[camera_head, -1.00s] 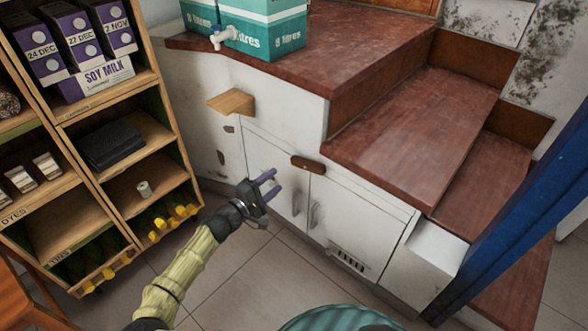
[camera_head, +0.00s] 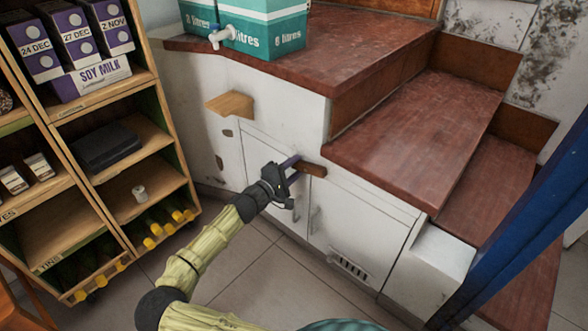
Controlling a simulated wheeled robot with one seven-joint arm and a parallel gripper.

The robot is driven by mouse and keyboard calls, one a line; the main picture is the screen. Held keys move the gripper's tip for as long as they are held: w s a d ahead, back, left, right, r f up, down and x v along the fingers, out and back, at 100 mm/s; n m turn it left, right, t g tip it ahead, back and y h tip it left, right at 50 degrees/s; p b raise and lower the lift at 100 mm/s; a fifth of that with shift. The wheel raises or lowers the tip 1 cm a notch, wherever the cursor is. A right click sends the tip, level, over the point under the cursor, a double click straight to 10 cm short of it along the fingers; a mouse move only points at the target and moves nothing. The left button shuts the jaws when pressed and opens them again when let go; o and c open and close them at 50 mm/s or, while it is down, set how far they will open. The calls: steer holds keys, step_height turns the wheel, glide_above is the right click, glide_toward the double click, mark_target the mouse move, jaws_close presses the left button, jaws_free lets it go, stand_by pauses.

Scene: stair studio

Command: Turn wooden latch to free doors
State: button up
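The wooden latch (camera_head: 313,169) is a small brown bar at the top of the seam between two white cupboard doors under the stairs. It lies roughly level across both doors. The left door (camera_head: 262,158) and right door (camera_head: 355,225) look shut.
A wooden block (camera_head: 231,104) juts from the white wall up and left of the doors. A shelf unit (camera_head: 165,150) stands at the left. Red-brown steps (camera_head: 420,150) rise above the doors. A blue post (camera_head: 510,235) is at the right. The tiled floor (camera_head: 270,275) before the doors is clear.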

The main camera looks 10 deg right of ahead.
steer(key=c, duration=0.7)
steer(key=shift+r+m+p, duration=0.45)
steer(key=shift+m+p, duration=0.25)
steer(key=shift+p, duration=0.2)
steer(key=shift+m+p, duration=0.35)
steer(key=shift+m, duration=0.55)
steer(key=o, duration=1)
steer(key=shift+a, duration=0.1)
steer(key=p+v, duration=0.5)
steer(key=v, duration=1.2)
steer(key=shift+s+p, duration=0.15)
steer(key=shift+p, duration=0.15)
